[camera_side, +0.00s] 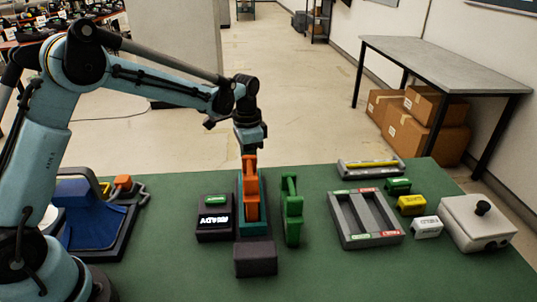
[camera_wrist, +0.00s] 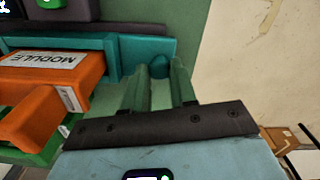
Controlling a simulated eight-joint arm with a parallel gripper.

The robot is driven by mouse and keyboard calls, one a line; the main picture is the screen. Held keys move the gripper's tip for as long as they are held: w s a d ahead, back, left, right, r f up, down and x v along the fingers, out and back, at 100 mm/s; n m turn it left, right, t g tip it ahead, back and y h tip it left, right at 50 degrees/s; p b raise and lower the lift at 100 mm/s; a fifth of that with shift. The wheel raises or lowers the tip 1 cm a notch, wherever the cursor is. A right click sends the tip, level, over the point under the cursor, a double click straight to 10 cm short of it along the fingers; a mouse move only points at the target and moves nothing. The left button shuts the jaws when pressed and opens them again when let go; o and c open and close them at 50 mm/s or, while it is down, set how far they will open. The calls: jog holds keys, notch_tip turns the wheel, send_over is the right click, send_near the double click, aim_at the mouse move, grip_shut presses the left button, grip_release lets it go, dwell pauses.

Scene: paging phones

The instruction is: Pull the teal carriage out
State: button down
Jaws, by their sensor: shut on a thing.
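The teal carriage (camera_side: 254,229) lies in a slot at the middle of the green table, with an orange module (camera_side: 250,190) standing on it. In the wrist view the carriage (camera_wrist: 120,50) ends near a rounded teal knob, and the orange module (camera_wrist: 60,68) carries a "MODULE" label. My gripper (camera_side: 250,152) points down at the far end of the carriage. In the wrist view its green fingers (camera_wrist: 162,78) are shut on the knob, one on each side. The side view hides the fingertips behind the orange module.
A dark box reading "READY" (camera_side: 214,224) stands left of the carriage and a green module (camera_side: 291,212) close to its right. A dark block (camera_side: 255,259) is in front. A grey tray (camera_side: 366,238), several small blocks and a white box (camera_side: 478,224) are at the right.

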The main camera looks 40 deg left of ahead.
jog(key=shift+w+a, duration=0.2)
jog(key=shift+a, duration=0.05)
jog(key=c, duration=0.9)
grip_release()
jog(key=shift+d, duration=0.1)
jog(key=shift+s, duration=0.1)
notch_tip(320, 180, up, 12)
jog(key=shift+s+r, duration=0.1)
jog(key=shift+r, duration=0.05)
jog(key=s+d+f+n+t, duration=0.1)
jog(key=s+n+t, duration=0.2)
jog(key=s, duration=0.6)
jog(key=s+d+f+n+t, duration=0.1)
jog(key=s+n+t, duration=0.2)
jog(key=s, duration=0.6)
jog(key=shift+s+f+t, duration=0.25)
jog(key=shift+s+t, duration=0.1)
jog(key=shift+t, duration=0.35)
